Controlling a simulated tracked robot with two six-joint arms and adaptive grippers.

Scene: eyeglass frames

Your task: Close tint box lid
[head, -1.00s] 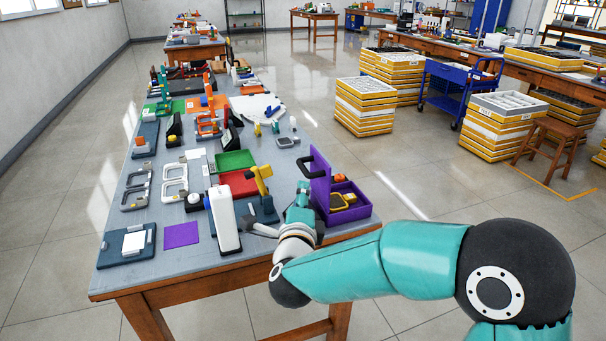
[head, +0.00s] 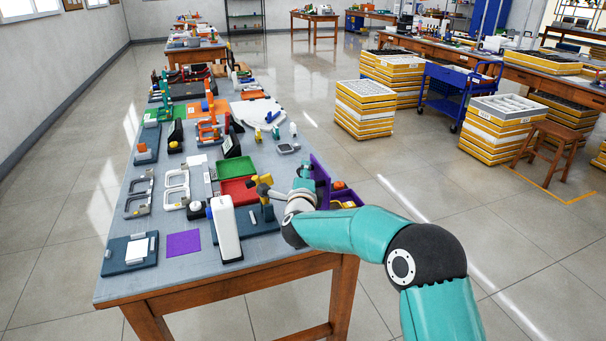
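The purple tint box (head: 355,186) stands at the right edge of the table. Its inside is partly visible, with orange and yellow things in it. The purple lid (head: 319,170) stands raised on the box's left side, partly hidden by my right gripper. The lid's black handle cannot be made out. My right gripper (head: 303,180) is at the left of the raised lid, close to it; I cannot tell whether it touches. Its fingers are too small and hidden to read. My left gripper is not in view.
A yellow tool on a dark stand (head: 263,190) and a white upright device (head: 225,230) stand left of my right gripper. Red (head: 238,190) and green (head: 236,166) trays lie behind them. A purple mat (head: 183,244) lies at the front left.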

